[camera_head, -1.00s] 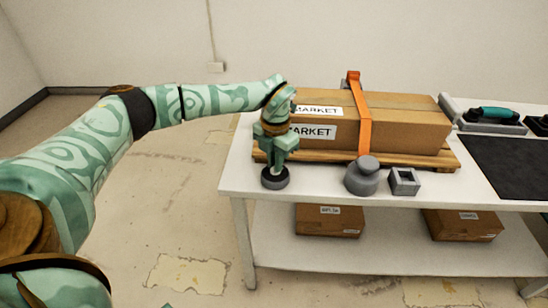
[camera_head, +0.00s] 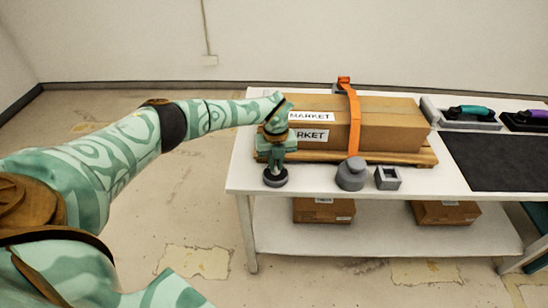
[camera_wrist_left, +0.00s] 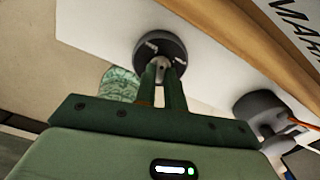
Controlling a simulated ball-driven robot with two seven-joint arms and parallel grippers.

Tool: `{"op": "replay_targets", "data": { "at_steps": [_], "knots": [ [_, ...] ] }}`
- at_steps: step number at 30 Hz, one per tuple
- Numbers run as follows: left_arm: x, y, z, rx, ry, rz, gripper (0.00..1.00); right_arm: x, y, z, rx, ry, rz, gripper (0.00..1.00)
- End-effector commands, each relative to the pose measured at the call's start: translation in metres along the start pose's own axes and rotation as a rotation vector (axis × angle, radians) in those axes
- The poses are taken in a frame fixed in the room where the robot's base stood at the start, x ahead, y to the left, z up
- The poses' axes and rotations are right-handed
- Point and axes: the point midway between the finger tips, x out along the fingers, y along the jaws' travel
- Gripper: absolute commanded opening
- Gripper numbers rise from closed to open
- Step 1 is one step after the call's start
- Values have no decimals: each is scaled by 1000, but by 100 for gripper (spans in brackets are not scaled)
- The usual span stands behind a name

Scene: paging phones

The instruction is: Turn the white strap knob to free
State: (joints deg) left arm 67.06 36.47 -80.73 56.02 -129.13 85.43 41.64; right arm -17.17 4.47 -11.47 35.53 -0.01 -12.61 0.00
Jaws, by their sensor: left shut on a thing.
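A dark round dial (camera_head: 275,179) sits on the white table near its front left corner. In the left wrist view the dial (camera_wrist_left: 176,44) shows pale marks on its face and a small grey knob (camera_wrist_left: 161,68) at its middle. My left gripper (camera_head: 275,168) points down onto it from above. In the left wrist view its two fingers (camera_wrist_left: 161,76) are shut on the knob. The knob looks grey rather than white, and the fingers hide part of it. An orange strap (camera_head: 354,120) runs over a cardboard box. My right gripper is not in view.
The box (camera_head: 395,128) lies on a wooden pallet (camera_head: 400,158) behind the dial. A grey rounded part (camera_head: 351,174) and a grey square holder (camera_head: 388,178) stand to the dial's right. A black mat (camera_head: 500,160) lies farther right. Cartons rest on the lower shelf.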

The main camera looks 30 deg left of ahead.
Motion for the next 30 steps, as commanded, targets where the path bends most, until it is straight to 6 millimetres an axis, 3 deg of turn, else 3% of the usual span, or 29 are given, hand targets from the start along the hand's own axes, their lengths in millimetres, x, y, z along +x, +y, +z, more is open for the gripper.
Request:
{"op": "replay_targets", "data": {
  "at_steps": [3, 15, 30],
  "knots": [
    [-5, 0, 0, -106, -2, -3, 0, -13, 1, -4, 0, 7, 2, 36],
    [-4, 0, 1, -410, -3, -3, 0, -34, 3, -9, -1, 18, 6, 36],
    [-2, 0, 2, -542, -2, -4, 0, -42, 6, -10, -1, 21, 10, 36]
  ]
}}
